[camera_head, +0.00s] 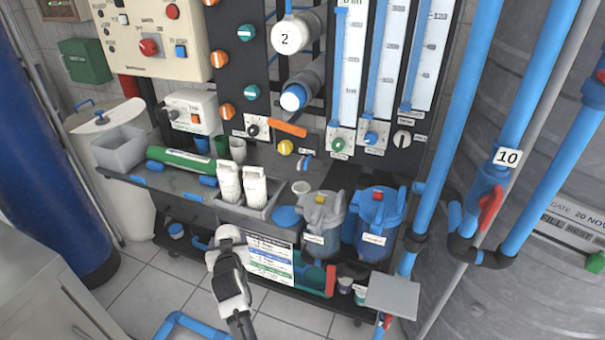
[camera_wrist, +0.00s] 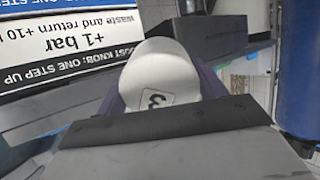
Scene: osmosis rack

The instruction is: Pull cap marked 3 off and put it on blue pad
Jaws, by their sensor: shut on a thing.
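The white rounded cap marked 3 (camera_wrist: 160,75) fills the middle of the wrist view, its label upside down there. In the head view the white cap (camera_head: 229,234) is at the end of my arm. My gripper (camera_head: 226,250) is shut on it, holding it in front of the lower rack, beside the printed sign and apart from the horizontal housings. A flat round blue disc (camera_head: 287,216) lies on the shelf right of the white bottles; it may be the blue pad. The gripper's fingertips are mostly hidden behind the cap.
A housing with a white cap marked 2 (camera_head: 287,38) is above one with a blue end (camera_head: 293,97). White bottles (camera_head: 254,186) stand in a grey tray. Filter bowls (camera_head: 378,220) stand right of the disc. The printed sign (camera_head: 268,262) hangs below the shelf.

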